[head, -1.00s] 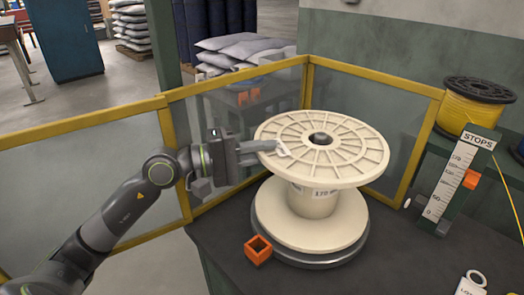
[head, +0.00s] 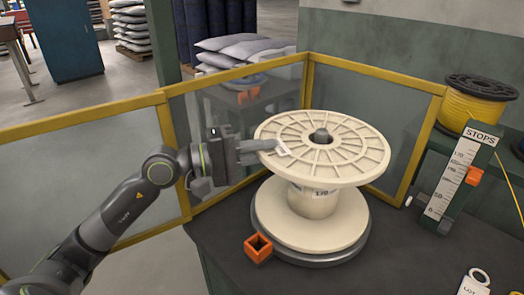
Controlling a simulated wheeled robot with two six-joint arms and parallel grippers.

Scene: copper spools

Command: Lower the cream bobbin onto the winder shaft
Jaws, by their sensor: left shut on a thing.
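The cream bobbin (head: 310,228) stands upright over a dark round plate (head: 312,262). The grey winder shaft (head: 321,135) shows its top in the bobbin's centre hole, standing a little above the upper flange. My left gripper (head: 266,147) is shut on the left edge of the upper flange, beside a small white tag (head: 282,150). The lower flange lies close above the plate; I cannot tell whether they touch. My right gripper is not in view.
An orange square block (head: 258,248) lies at the plate's front left. Yellow-framed clear guards (head: 308,85) stand behind and left. A STOPS scale (head: 462,180) and a yellow spool (head: 475,105) stand at the right.

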